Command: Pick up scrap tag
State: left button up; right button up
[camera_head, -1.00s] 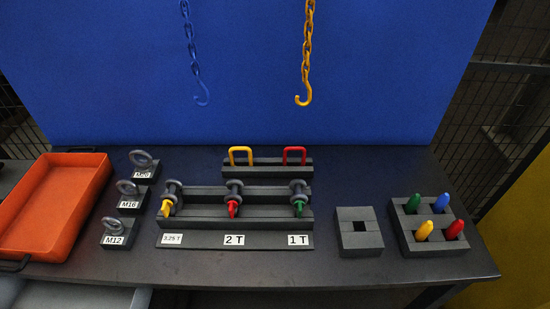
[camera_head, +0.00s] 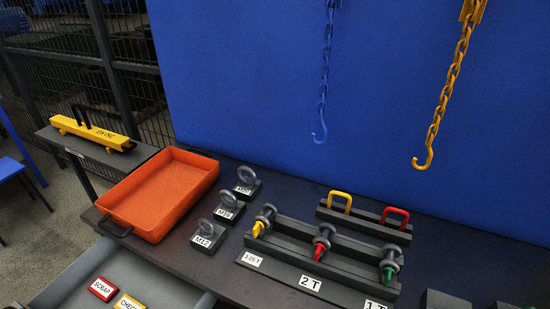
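A red tag with the word SCRAP (camera_head: 102,288) lies in the grey drawer or tray at the lower left, below the orange tray. A yellow tag (camera_head: 130,302) that reads CHECK, partly cut off by the bottom edge, lies just to its right. Neither of my grippers shows in the head view.
The grey drawer (camera_head: 72,262) sits below the dark table's front edge. An orange tray (camera_head: 205,165), labelled eyebolt blocks (camera_head: 203,238) and a shackle rack (camera_head: 290,262) stand on the table. A blue hook and a yellow chain hook (camera_head: 424,160) hang before the blue panel.

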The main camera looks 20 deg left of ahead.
aim_at(101, 288)
jog(key=u, duration=0.5)
jog(key=j+u, duration=0.1)
jog(key=u, duration=0.4)
jog(key=j+u, duration=0.1)
jog(key=u, duration=0.35)
jog(key=j+u, duration=0.1)
jog(key=u, duration=0.9)
jog(key=k+j, duration=0.05)
jog(key=j, duration=0.05)
